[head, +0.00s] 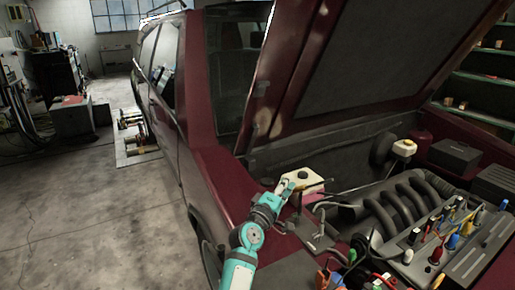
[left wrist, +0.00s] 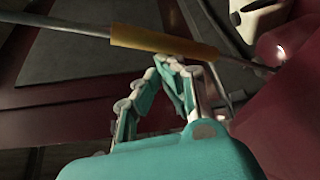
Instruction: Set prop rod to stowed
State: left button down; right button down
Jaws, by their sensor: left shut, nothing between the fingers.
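The prop rod (left wrist: 60,22) is a thin grey bar with a yellow sleeve (left wrist: 165,42). In the left wrist view it crosses the upper part of the picture, just beyond my left fingertips. In the head view a thin rod (head: 355,189) runs low across the engine bay. My left gripper (head: 284,187) is at the bay's near left edge, beside a cream reservoir. It is shut and empty; its fingers (left wrist: 172,62) meet near the sleeve, and I cannot tell whether they touch it. The dark red hood (head: 290,75) stands raised. My right gripper is out of view.
The cream reservoir (head: 301,179) sits close to my left gripper. Black curved intake pipes (head: 405,203) fill the bay. A tool tray (head: 480,250) with several colored handles lies at the front right. Floor to the left is open.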

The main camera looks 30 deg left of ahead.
aim_at(294, 192)
pick_arm(q)
jog(key=d+f, duration=0.1)
jog(key=s+d+f, duration=0.1)
jog(key=f, duration=0.1)
jog(key=shift+s+b, duration=0.15)
jog(key=shift+b, duration=0.25)
jog(key=shift+d, duration=0.1)
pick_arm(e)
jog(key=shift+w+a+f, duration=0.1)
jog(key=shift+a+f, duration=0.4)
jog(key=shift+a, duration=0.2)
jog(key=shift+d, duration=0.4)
pick_arm(q)
jog(key=s+f, duration=0.1)
jog(key=s, duration=1.1)
jog(key=shift+f, duration=0.2)
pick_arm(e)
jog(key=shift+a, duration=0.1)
